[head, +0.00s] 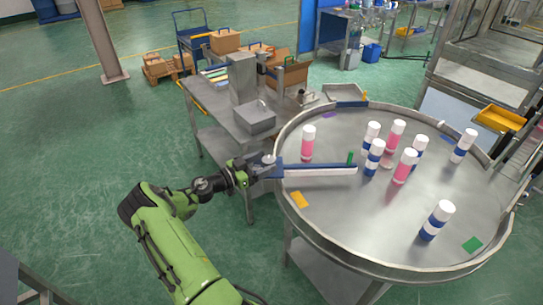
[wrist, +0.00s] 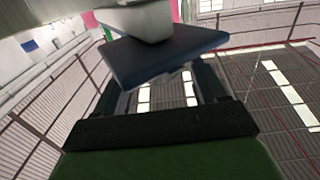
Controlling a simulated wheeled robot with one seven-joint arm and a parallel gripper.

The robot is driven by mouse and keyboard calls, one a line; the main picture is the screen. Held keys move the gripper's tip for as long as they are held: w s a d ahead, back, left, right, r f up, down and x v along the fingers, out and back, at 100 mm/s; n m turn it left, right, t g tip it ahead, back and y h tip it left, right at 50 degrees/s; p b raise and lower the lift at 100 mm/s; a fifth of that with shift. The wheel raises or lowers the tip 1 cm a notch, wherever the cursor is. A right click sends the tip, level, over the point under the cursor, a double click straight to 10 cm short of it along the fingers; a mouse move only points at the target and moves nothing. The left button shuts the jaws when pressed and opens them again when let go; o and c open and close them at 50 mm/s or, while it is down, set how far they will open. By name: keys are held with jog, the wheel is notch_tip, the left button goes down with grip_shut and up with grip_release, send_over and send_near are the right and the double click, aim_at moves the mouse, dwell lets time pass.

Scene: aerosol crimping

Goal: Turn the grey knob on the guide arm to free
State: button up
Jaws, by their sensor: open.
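The guide arm (head: 318,169), a long blue and pale grey bar, reaches from the left rim over the round steel table. A small rounded grey part, apparently the knob (head: 268,158), sits at its left end. My gripper (head: 262,170) is at that end, just outside the table rim. In the wrist view, my gripper (wrist: 162,85) has its two dark fingers apart. A dark blue plate (wrist: 165,53) covers their tips, with a pale grey block (wrist: 138,20) beyond it. I cannot tell whether the fingers touch anything, or read the knob's setting.
Several white-capped cans, pink (head: 307,143) and blue-banded (head: 437,220), stand on the round table (head: 330,225). A steel bench (head: 215,118) with a grey box machine (head: 243,80) stands behind my gripper. Green floor on the left is open.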

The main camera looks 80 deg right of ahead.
aim_at(272, 158)
jog(key=x, duration=0.4)
jog(key=c, duration=1)
jog(key=shift+o, duration=0.2)
